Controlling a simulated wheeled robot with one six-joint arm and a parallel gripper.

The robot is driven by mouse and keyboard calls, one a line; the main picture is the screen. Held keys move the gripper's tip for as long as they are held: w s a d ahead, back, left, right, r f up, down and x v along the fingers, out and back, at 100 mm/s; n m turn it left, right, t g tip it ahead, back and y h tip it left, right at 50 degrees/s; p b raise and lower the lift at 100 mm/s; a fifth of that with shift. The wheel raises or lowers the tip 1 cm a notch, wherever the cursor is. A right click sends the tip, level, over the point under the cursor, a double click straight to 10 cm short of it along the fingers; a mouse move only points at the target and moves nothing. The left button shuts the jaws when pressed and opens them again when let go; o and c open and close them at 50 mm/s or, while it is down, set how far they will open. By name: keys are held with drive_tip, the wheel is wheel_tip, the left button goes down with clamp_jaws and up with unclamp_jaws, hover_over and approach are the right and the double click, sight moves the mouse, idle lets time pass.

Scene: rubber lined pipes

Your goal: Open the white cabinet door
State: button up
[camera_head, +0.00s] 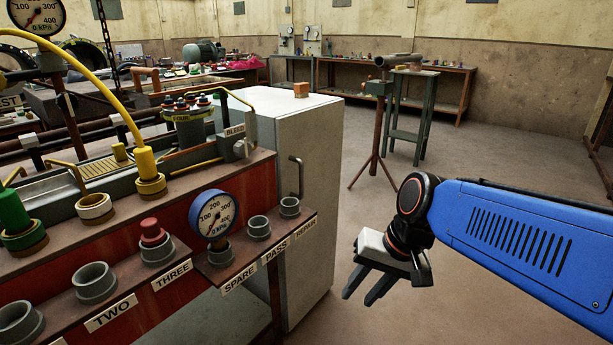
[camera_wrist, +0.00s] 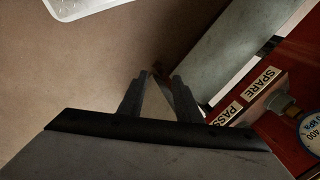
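The white cabinet (camera_head: 322,190) stands behind the red test bench, in the middle of the head view. Its door looks shut, and a dark bar handle (camera_head: 299,177) is near the left edge of the face towards the open floor. My gripper (camera_head: 357,298) is to the right of the cabinet and lower than the handle, pointing down and left. Its two fingers are apart with nothing between them, and it is clear of the handle. In the wrist view the fingers (camera_wrist: 157,76) show over brown floor. A pale panel, probably the cabinet (camera_wrist: 235,45), is to their right; no handle is visible there.
The red bench (camera_head: 180,220) with gauges, cups and a label-bearing shelf (camera_head: 265,245) juts out in front of the cabinet. A pipe stand (camera_head: 378,140) and green stool (camera_head: 412,115) stand behind. Floor right of the cabinet is clear.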

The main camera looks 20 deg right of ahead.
drive_tip(key=w+a+r+m+t+y, duration=0.1)
drive_tip(key=w+r+m+y, duration=0.1)
drive_tip(key=w+m+y, duration=0.35)
drive_tip(key=w+a+r+m+t+y, duration=0.1)
drive_tip(key=w+r+m+y, duration=0.15)
drive_tip(key=w+m, duration=0.6)
drive_tip(key=w+d+r+m+t+y, duration=0.1)
drive_tip(key=w+d+r+m+t, duration=0.1)
drive_tip(key=w+d+m+t, duration=0.35)
drive_tip(key=w+d+r+m+t+y, duration=0.1)
drive_tip(key=w+d+r+m+t, duration=0.15)
drive_tip(key=w+d, duration=0.55)
hover_over(302, 194)
drive_tip(key=shift+w+f, duration=0.4)
drive_tip(key=shift+f, duration=0.1)
clamp_jaws()
